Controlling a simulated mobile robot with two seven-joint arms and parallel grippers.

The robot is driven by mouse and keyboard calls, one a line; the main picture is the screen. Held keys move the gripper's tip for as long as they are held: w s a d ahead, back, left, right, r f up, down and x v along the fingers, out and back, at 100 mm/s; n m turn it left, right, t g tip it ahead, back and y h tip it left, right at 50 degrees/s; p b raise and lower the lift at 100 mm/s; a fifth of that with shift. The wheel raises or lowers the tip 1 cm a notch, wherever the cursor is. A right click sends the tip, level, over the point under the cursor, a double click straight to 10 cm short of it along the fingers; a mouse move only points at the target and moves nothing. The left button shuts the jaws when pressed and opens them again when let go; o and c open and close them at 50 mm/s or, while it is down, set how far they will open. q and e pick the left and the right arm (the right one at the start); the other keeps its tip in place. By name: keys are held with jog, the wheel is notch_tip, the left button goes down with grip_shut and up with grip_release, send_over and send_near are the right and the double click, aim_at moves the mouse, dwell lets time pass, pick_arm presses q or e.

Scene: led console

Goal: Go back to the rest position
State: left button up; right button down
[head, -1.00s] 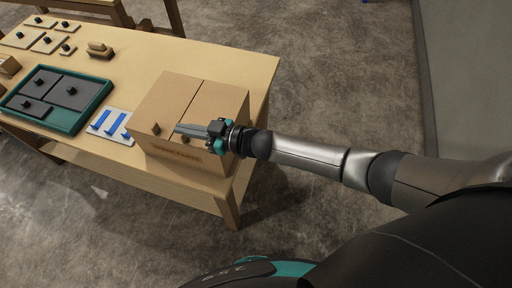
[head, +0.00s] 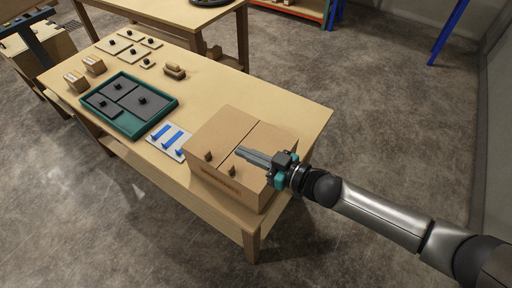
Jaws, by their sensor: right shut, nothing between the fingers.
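My right gripper (head: 248,155) is shut and empty. It is over the right half of the cardboard-coloured box (head: 222,134), close above its top; I cannot tell whether it touches. The box stands at the right end of the wooden table (head: 292,91), with a seam across its top and two small dark knobs near its front edge. My right arm reaches in from the lower right. My left gripper is not in view.
Left of the box are a white panel with blue bars (head: 157,142) and a green tray (head: 173,101) holding grey knobbed plates. Beige knobbed plates (head: 114,46), small blocks (head: 94,65) and a tan wooden piece (head: 175,71) lie farther back. Bare floor (head: 380,110) spreads right.

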jog(key=shift+s+d+r, duration=0.4)
jog(key=shift+d+r, duration=0.15)
jog(key=shift+r, duration=0.1)
jog(key=shift+s+d+r, duration=0.35)
jog(key=shift+d+r, duration=0.2)
jog(key=shift+r, duration=0.1)
